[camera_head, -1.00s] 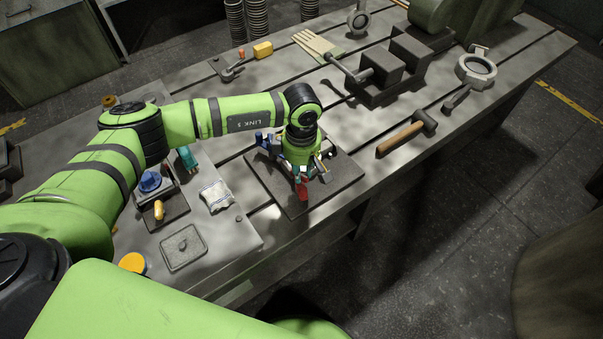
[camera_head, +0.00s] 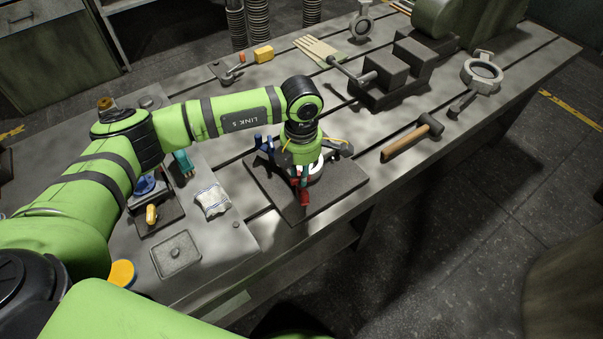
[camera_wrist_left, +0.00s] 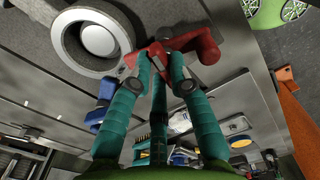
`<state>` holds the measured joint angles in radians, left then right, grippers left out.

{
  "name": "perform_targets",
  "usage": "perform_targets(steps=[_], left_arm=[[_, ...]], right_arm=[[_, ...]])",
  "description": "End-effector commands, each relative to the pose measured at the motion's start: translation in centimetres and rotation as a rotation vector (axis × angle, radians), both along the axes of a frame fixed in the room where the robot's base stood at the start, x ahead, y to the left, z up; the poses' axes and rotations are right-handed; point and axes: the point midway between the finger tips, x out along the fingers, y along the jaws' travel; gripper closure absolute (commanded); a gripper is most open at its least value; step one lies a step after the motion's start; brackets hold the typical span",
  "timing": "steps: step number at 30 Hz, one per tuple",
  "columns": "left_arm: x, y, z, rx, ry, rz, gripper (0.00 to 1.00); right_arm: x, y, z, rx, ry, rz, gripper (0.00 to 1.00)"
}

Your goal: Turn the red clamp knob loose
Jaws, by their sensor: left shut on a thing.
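The red clamp knob (camera_head: 304,199) stands at the near edge of the dark square plate (camera_head: 268,190) on the bench; in the left wrist view it is a red winged handle (camera_wrist_left: 205,46). My left gripper (camera_head: 303,179) reaches down on it from above. Its teal fingers (camera_wrist_left: 162,62) are closed on the red knob, seen in the left wrist view. A pale ring-shaped casting (camera_wrist_left: 72,48) lies beside the fingers, partly hidden under the wrist in the head view. A blue knob (camera_head: 264,143) is at the plate's far left. My right gripper is not in view.
A hammer (camera_head: 408,142) lies right of the plate. A white cloth bag (camera_head: 212,199), a small lidded tray (camera_head: 176,254) and a blue-topped fixture (camera_head: 147,186) are on the left. Dark blocks (camera_head: 385,72) and a ring casting (camera_head: 482,72) stand farther back.

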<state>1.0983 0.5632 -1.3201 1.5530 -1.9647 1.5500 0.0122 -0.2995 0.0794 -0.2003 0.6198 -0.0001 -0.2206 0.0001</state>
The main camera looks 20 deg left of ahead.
Motion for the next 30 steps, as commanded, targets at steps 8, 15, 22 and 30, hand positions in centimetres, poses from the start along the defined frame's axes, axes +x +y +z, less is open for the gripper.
perform_targets(steps=[8,15,22,30], left_arm=[[0.07,0.0,0.06,-0.002,-0.003,0.106,1.0],[0.09,0.02,0.13,-0.002,-0.003,0.134,1.0],[0.1,0.02,0.16,-0.002,-0.004,0.135,1.0],[0.09,0.03,0.13,-0.001,-0.003,0.134,0.56]], right_arm=[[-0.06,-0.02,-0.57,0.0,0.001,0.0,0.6],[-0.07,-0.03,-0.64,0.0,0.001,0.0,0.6],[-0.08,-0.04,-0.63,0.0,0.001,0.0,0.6],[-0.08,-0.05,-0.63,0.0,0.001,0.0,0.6]])
